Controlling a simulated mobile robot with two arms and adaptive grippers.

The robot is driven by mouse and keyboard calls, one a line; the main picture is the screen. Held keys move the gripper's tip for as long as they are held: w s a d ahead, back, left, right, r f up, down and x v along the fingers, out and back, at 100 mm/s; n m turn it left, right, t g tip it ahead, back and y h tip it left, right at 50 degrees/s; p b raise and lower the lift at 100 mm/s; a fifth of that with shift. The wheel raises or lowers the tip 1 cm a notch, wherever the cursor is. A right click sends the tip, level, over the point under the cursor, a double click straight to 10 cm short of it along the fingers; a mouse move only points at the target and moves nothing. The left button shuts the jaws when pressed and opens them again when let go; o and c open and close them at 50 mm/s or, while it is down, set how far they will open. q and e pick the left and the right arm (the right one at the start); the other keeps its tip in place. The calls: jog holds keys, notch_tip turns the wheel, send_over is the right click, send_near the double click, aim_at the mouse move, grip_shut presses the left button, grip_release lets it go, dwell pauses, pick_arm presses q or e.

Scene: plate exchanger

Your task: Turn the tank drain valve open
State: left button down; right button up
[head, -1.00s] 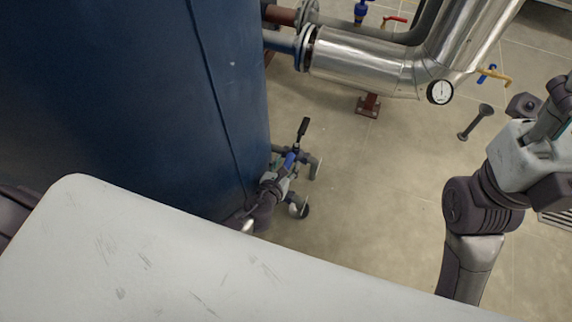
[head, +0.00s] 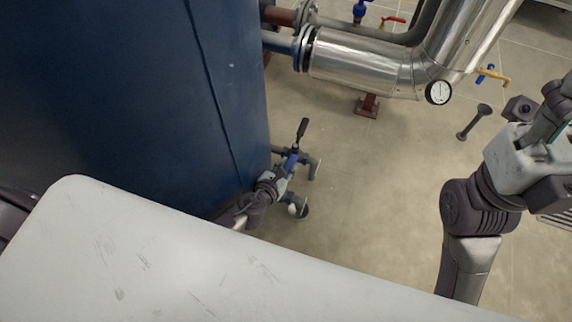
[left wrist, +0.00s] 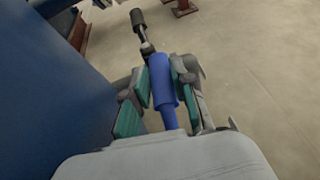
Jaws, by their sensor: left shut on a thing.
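The tank drain valve's blue handle (head: 292,160) stands low beside the blue tank (head: 228,90) in the head view. My left gripper (head: 284,174) reaches it from below, along the tank wall. In the left wrist view the blue handle (left wrist: 162,82) lies between the two green-padded fingers of my left gripper (left wrist: 160,95), which is shut on it. The valve body is mostly hidden by the gripper. My right gripper (head: 558,112) is at the right edge of the head view, away from the valve and partly cut off.
A black-handled lever (head: 302,128) rises just beyond the blue handle. Grey pipe ends (head: 314,168) stand close by. The floor (head: 375,190) between the valve and my right arm is clear.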

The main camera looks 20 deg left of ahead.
pick_arm(q)
jog(key=shift+d, duration=0.1)
jog(key=c, duration=0.9)
grip_release()
jog(key=shift+c, duration=0.2)
jog(key=shift+s, duration=0.15)
jog(key=v, duration=1.1)
jog(key=shift+s+r, duration=0.25)
jog(key=shift+s, duration=0.1)
